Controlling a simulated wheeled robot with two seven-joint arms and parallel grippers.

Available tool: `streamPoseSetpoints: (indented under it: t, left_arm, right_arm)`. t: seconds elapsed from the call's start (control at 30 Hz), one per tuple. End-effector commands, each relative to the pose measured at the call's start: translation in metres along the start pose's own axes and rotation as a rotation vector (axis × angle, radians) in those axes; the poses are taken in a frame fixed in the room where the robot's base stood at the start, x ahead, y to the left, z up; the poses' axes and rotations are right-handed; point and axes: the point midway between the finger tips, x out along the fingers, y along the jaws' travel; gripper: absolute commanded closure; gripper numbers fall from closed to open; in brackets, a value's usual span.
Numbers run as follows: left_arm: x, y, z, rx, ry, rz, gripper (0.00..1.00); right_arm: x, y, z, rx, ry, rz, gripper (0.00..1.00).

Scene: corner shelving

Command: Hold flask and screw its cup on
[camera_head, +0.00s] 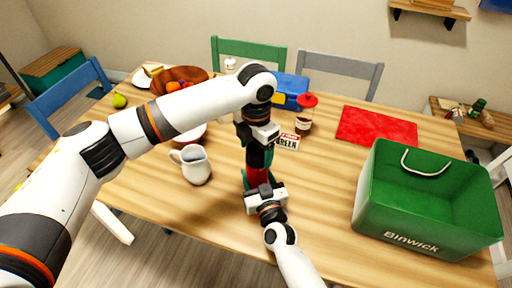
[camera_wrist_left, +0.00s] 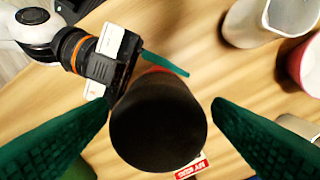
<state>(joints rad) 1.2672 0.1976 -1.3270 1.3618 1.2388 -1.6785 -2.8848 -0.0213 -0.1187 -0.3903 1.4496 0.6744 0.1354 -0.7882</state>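The flask (camera_head: 257,177) has a red body and stands upright near the table's middle, partly hidden by my grippers. Its black cup (camera_wrist_left: 158,122) is on top, seen from above in the left wrist view; whether it is seated on the thread cannot be told. My left gripper (camera_head: 258,146) points down over the cup. Its green fingers are apart on either side of the cup, tips close to its edge, with a thin gap at the right. My right gripper (camera_head: 258,181) comes from the front, low on the flask, with a finger along the red body; it appears closed on it.
A white jug (camera_head: 195,167) stands left of the flask. A lettered block (camera_head: 287,142) and red-lidded jar (camera_head: 304,119) stand behind right. A green crate (camera_head: 399,219) fills the right, by a red mat (camera_head: 376,127). The front table area is fairly clear.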

Motion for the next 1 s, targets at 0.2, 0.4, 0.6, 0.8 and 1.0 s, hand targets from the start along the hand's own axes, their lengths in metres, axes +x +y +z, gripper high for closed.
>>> streamPoseSetpoints:
  t: [0.2,0.4,0.6,0.8,1.0]
  left_arm:
    - [-0.001,0.0,0.0,0.0,0.0,0.001,0.26]
    - [-0.022,0.0,0.0,0.001,0.001,-0.001,0.26]
    - [-0.044,0.001,0.0,0.001,-0.002,0.001,0.26]
    - [-0.044,0.001,0.0,0.0,-0.002,0.001,0.26]
    - [-0.044,0.001,0.0,-0.053,-0.002,0.001,0.29]
  right_arm:
    - [-0.001,0.0,-0.001,-0.001,0.003,0.001,1.0]
    - [-0.001,0.0,-0.001,-0.001,0.003,0.001,1.0]
    - [0.0,0.0,-0.001,-0.001,0.003,0.001,1.0]
    - [0.0,0.0,-0.001,-0.001,0.003,0.001,1.0]
    - [0.0,0.0,-0.001,-0.001,0.002,0.001,1.0]
